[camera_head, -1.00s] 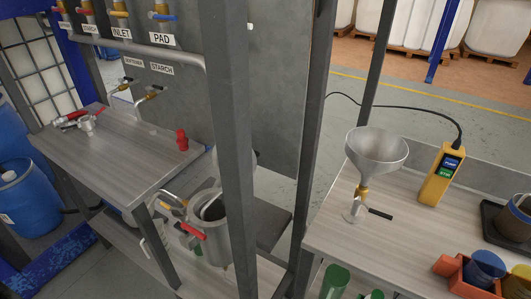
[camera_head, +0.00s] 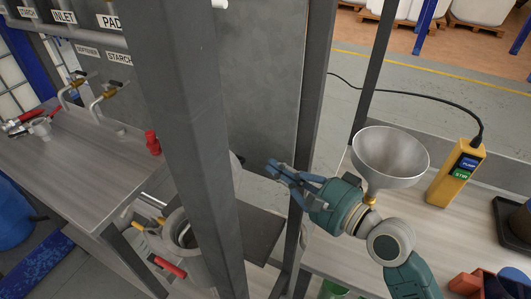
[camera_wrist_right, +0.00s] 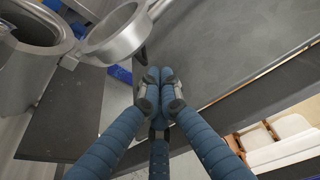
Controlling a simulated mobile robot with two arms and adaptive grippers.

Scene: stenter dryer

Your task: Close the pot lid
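The metal pot (camera_head: 192,268) stands at lower centre-left in the head view, partly hidden by a dark post. Its mouth is open. In the right wrist view the pot (camera_wrist_right: 28,62) is at upper left. Its round metal lid (camera_wrist_right: 122,38) is tipped open beside the mouth. In the head view a sliver of the lid (camera_head: 236,167) shows right of the post. My right gripper (camera_head: 272,169) is right of the lid, apart from it. In the wrist view its fingertips (camera_wrist_right: 160,88) are drawn together with nothing seen between them. My left gripper is out of view.
The dark post (camera_head: 190,130) and a second post (camera_head: 311,110) stand near the pot. A table with a funnel (camera_head: 390,155) and a yellow meter (camera_head: 455,175) is on the right. A table (camera_head: 75,170) with a red fitting (camera_head: 153,142) is on the left.

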